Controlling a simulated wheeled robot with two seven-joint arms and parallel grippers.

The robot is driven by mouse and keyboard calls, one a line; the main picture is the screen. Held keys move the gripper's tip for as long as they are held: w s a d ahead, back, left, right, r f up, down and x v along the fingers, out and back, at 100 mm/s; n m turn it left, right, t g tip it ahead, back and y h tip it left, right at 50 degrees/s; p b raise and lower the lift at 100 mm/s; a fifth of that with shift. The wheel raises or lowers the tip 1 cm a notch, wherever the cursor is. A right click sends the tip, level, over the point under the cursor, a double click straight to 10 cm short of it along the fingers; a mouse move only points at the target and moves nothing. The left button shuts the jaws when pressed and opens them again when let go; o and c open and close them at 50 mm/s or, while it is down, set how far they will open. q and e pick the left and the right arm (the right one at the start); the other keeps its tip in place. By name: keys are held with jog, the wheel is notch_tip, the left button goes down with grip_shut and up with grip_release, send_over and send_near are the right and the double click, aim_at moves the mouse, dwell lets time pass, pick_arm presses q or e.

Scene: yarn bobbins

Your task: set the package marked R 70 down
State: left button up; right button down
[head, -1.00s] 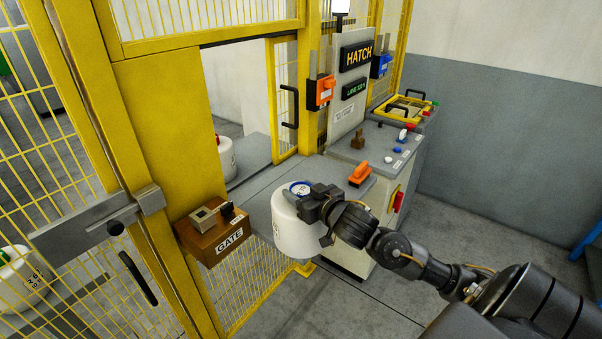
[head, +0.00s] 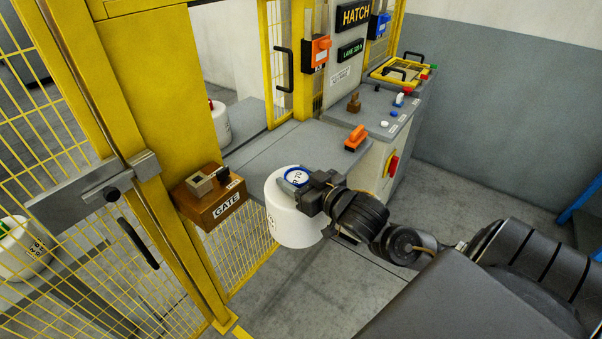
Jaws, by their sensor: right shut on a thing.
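The package marked R 70 (head: 290,222) is a white, upright cylinder with a blue-ringed label on top. My right gripper (head: 308,190) is shut on it at its upper right side. The package is held off the floor, at the front edge of the grey hatch shelf (head: 285,150), and overlaps that edge in the picture. I cannot tell whether it touches the shelf. The gripper's fingertips are partly hidden. My left gripper is not in view.
A brown GATE box (head: 208,196) is left of the package. An orange handle (head: 356,138) stands at the shelf's right. Another white package with a red top (head: 221,124) is behind the opening, and one more (head: 20,250) is behind the yellow mesh. The shelf's middle is clear.

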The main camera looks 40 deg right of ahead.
aim_at(270, 201)
jog(key=shift+a, duration=0.6)
jog(key=shift+m+h, duration=0.4)
jog(key=shift+h, duration=0.1)
jog(key=a, duration=0.6)
jog(key=shift+s+a+f, duration=0.1)
jog(key=shift+a+f, duration=0.2)
jog(key=shift+a, duration=0.05)
notch_tip(270, 201, down, 10)
jog(key=a+b, duration=0.2)
jog(key=b, duration=0.8)
jog(key=shift+r, duration=0.15)
jog(key=shift+d, duration=0.15)
